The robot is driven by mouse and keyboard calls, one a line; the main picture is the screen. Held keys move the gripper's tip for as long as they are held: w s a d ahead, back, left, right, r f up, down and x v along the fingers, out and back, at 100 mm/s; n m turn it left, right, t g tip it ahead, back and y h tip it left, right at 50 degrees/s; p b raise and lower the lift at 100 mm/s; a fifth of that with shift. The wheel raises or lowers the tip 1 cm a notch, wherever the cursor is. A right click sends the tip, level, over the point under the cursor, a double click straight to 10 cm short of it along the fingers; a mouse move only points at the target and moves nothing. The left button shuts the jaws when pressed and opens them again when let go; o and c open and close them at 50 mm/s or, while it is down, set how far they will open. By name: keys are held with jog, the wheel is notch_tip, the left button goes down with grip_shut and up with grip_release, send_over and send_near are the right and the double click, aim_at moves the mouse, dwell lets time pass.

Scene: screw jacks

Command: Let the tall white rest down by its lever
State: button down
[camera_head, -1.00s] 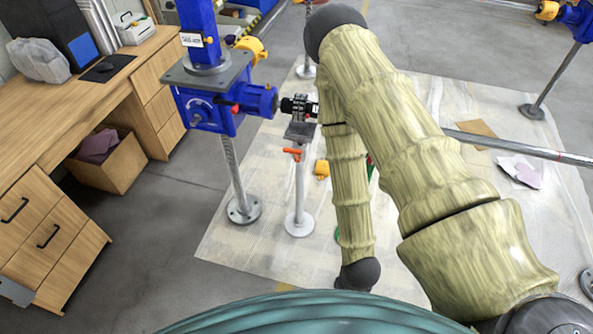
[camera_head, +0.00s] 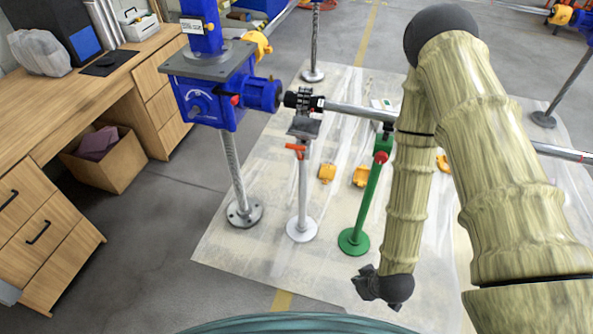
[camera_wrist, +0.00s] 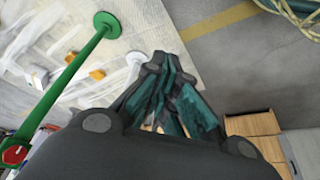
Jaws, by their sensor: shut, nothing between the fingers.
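The tall white rest (camera_head: 303,190) stands upright on the sheeted floor, with a round white base and a grey cradle on top. Its orange-red lever (camera_head: 296,149) sticks out just under the cradle. The cradle is close below the dark coupling at the shaft's end; I cannot tell whether they touch. My gripper (camera_head: 368,284) is shut and empty, low, right of and nearer than the rest's base, well apart from the lever. In the wrist view, my gripper (camera_wrist: 165,80) partly hides a white base (camera_wrist: 136,62), which seems to be the rest's. The lever is not visible there.
A green stand (camera_head: 368,200) with a red knob stands between the rest and my arm. A blue jack (camera_head: 208,105) on a steel post is left of the rest. A steel shaft (camera_head: 352,109) crosses above. Yellow pieces (camera_head: 327,173) lie on the sheet.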

jog(key=w+a+f+n+t+y+b, duration=0.1)
jog(key=w+a+n+t+b, duration=0.15)
jog(key=w+b, duration=0.2)
jog(key=w+a+f+n+t+y+b, duration=0.1)
jog(key=w+a+f+n+b, duration=0.15)
jog(key=w, duration=0.35)
jog(key=n+t+y+b, duration=0.85)
jog(key=n+b, duration=0.85)
jog(key=b, duration=0.9)
send_near(286, 147)
jog(key=w+a+t+h, duration=0.1)
jog(key=w+a+t, duration=0.1)
jog(key=a, duration=0.1)
jog(key=shift+w+a, duration=0.15)
jog(key=shift+w, duration=0.55)
